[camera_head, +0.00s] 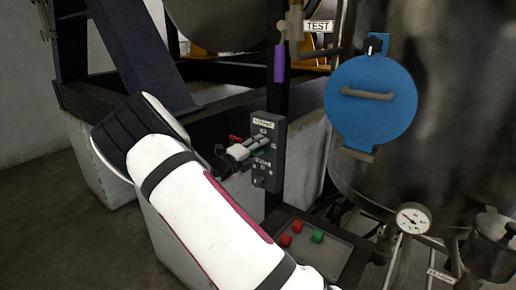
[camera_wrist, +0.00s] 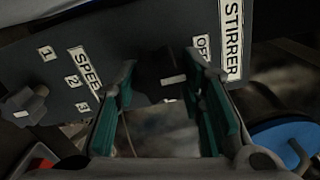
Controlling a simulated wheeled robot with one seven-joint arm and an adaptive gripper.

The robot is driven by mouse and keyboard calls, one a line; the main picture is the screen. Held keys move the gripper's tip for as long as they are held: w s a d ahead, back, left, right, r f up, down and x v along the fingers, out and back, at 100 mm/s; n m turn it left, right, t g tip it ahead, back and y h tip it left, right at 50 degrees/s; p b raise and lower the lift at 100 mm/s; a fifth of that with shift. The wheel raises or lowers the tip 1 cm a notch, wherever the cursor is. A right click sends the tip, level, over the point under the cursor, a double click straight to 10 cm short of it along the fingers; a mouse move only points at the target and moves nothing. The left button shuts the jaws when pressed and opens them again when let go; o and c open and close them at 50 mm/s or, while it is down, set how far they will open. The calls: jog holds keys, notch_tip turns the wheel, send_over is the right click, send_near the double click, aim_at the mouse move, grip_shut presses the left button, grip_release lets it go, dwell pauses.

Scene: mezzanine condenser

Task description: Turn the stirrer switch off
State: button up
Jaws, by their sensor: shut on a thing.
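The grey stirrer panel (camera_head: 270,180) stands upright on a dark post in the head view, and it fills the upper part of the wrist view (camera_wrist: 130,60). It bears STIRRER, OFF and SPEED labels, with 1, 2 and 3 beside a dark speed knob (camera_wrist: 33,108). My gripper (camera_head: 259,147) is at the upper part of the panel. In the wrist view my gripper's green-padded fingers (camera_wrist: 163,88) are shut on the dark stirrer switch (camera_wrist: 155,66), beside the OFF label. The switch's exact position is too dark and hidden to tell.
A tray (camera_head: 336,262) with red and green blocks is below the panel. A large tank with a blue round hatch (camera_head: 372,100) and a pressure gauge (camera_head: 413,218) stands to the right. A purple-handled valve (camera_head: 279,64) hangs above the panel. Open floor lies at left.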

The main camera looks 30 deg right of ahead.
dwell(0.4)
jog(key=o, duration=1.2)
jog(key=shift+c, duration=0.2)
jog(key=v, duration=1.2)
jog(key=shift+r, duration=0.1)
